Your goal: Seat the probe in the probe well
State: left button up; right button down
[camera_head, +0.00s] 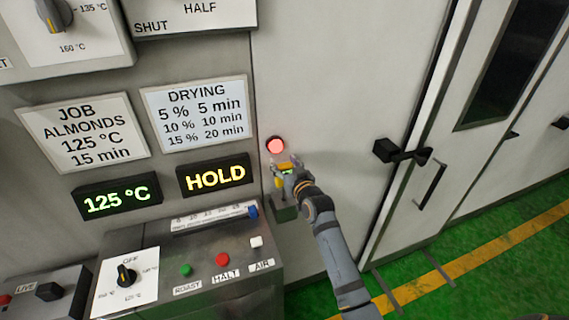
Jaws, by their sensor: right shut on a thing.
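My right gripper (285,170) is shut on the probe, whose yellow part (281,183) shows at the fingers. The rest of the probe is mostly hidden by the gripper. A dark grey block (285,212) on the wall just below the gripper may be the probe well; its opening cannot be made out. Whether the probe touches the block or goes into it, I cannot tell. My left gripper is out of view.
A lit pink-red lamp (275,145) is just above the gripper. The control panel (215,285) with buttons, a knob and a blue slider (253,211) is at lower left. A black door handle (392,151) juts out at right.

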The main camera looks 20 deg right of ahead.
jog(key=shift+f+b, duration=2.55)
jog(key=shift+f, duration=0.8)
jog(key=shift+c, duration=1.9)
grip_release()
jog(key=shift+s, duration=0.1)
jog(key=shift+s+f, duration=0.1)
jog(key=shift+s, duration=0.2)
jog(key=s+d+r, duration=0.1)
jog(key=s, duration=1)
jog(key=shift+r, duration=0.15)
jog(key=shift+s, duration=0.1)
